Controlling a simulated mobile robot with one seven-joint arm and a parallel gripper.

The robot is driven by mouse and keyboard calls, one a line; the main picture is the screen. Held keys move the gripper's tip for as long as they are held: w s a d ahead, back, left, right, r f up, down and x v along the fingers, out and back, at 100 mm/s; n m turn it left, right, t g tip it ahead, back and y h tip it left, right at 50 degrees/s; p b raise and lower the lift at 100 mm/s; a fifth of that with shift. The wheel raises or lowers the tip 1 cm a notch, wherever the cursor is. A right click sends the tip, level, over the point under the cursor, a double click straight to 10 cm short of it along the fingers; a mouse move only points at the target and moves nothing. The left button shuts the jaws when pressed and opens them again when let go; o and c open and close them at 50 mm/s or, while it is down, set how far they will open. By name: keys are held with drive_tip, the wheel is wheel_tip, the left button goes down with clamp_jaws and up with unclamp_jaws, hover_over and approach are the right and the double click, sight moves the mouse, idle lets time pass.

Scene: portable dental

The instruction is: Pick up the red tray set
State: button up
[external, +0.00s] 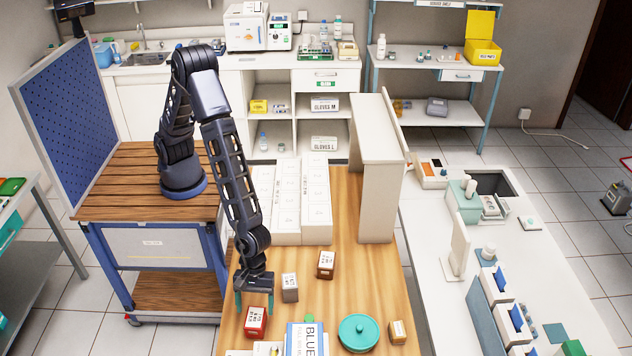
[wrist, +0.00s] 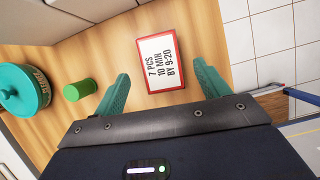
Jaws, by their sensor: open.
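The red tray set, a small red box with a white label on top (external: 255,322), stands on the wooden table near its left edge. In the wrist view its label reads "7 PCS 10 MIN" (wrist: 163,62). My gripper (external: 255,300) is open and empty, with teal fingers pointing down. It hangs above and close to the red box. In the wrist view the box shows between and a little beyond the fingertips (wrist: 162,72), apart from both fingers. The exact height gap cannot be told.
A grey box (external: 290,288) and a brown box (external: 326,264) stand behind the red box. A blue-and-white "BLUE" pack (external: 304,340) is to its right, then a teal round container (external: 357,333) and a tan box (external: 397,331). The wrist view shows a green cylinder (wrist: 79,89).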

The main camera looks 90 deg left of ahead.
sight(255, 317)
drive_tip(key=shift+x, duration=2.35)
drive_tip(key=c, duration=1.2)
drive_tip(key=shift+r, duration=0.1)
